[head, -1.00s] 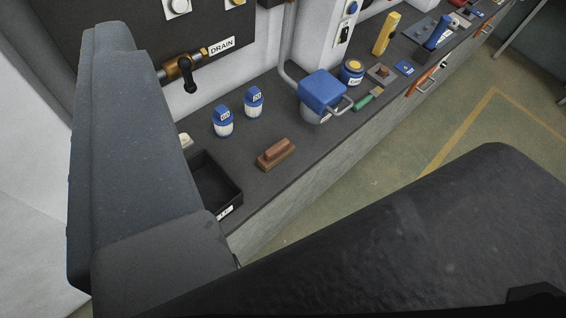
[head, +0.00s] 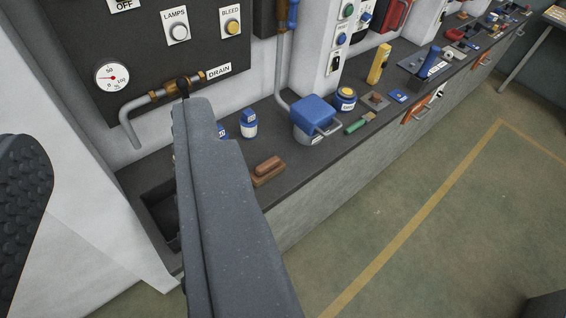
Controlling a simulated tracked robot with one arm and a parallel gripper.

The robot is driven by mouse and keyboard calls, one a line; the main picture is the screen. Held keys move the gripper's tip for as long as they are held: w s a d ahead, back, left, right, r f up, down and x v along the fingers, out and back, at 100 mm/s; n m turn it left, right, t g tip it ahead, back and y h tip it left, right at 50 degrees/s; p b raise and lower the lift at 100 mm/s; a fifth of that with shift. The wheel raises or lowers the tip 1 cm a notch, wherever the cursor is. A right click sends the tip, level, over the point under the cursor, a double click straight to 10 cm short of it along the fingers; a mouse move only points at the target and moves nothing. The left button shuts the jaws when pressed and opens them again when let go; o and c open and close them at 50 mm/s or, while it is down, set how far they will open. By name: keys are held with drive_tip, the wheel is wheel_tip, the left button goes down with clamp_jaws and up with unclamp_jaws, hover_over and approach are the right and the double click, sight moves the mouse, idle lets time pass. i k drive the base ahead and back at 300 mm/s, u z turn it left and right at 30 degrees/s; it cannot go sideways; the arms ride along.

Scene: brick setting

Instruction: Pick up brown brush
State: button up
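The brown brush (head: 268,170) is a wooden block with a raised grip, lying on the dark workbench (head: 318,167) near its front edge. It shows whole, just right of a long grey part of my own arm or gripper (head: 222,210) that rises through the middle of the view. This part hides some of the bench to the left of the brush. A dark, studded part shows at the left edge. I cannot make out two fingertips, and nothing seems to hold the brush.
The floor (head: 420,230) in front is clear.

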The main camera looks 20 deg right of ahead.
sight(267, 171)
drive_tip(key=z, duration=0.25)
drive_tip(key=i, duration=1.05)
drive_tip(key=u, duration=0.3)
